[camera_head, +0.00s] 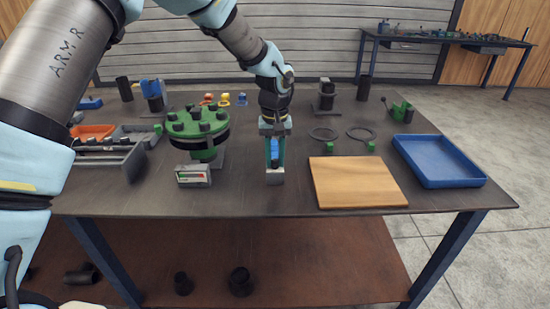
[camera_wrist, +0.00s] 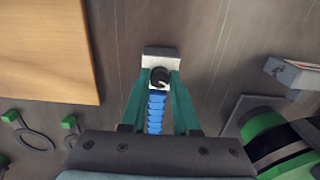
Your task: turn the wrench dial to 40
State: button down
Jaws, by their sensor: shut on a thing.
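A blue ribbed piece (camera_wrist: 155,112) shows between the fingers, beside the dial. Numbers on the dial are too small to read, and its setting cannot be told.
The green flange with black bolts (camera_head: 199,122) stands left of my gripper, with a grey display box (camera_head: 193,174) before it. A wooden board (camera_head: 357,182) and a blue tray (camera_head: 438,160) lie to the right. Two rings (camera_head: 323,134) with green tabs lie behind the board.

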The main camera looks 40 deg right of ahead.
jog(key=shift+m, duration=0.4)
jog(key=m, duration=0.7)
jog(key=shift+m, duration=0.3)
jog(key=m, duration=0.4)
jog(key=shift+m+p, duration=0.3)
jog(key=shift+m, duration=1.4)
